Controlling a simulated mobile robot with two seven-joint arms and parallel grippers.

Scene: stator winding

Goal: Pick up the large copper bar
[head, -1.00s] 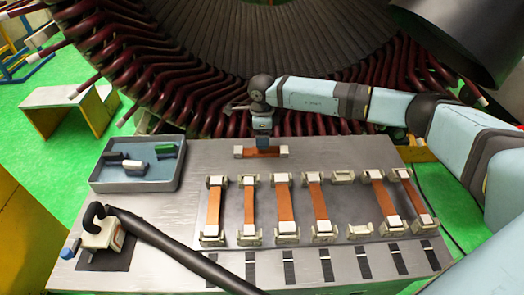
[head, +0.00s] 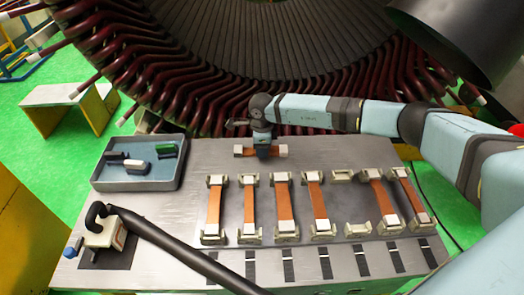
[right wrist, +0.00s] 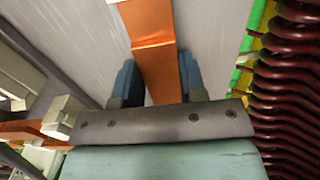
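A copper bar with pale end blocks (head: 242,151) lies crosswise near the back edge of the grey table. My right gripper (head: 263,152) is down at its middle and hides that part. In the right wrist view, the copper bar (right wrist: 153,50) passes between the two blue fingers of my right gripper (right wrist: 162,85). The fingers stand on either side of it and look open; firm contact does not show. The bar shows no clear lift off the table. My left gripper is not in view.
Several upright copper bars (head: 284,203) rest in pale holders on a plate in front. A grey tray (head: 100,186) with small blocks stands at left. A black tube (head: 190,257) crosses the front left. The large stator (head: 150,75) rises behind the table.

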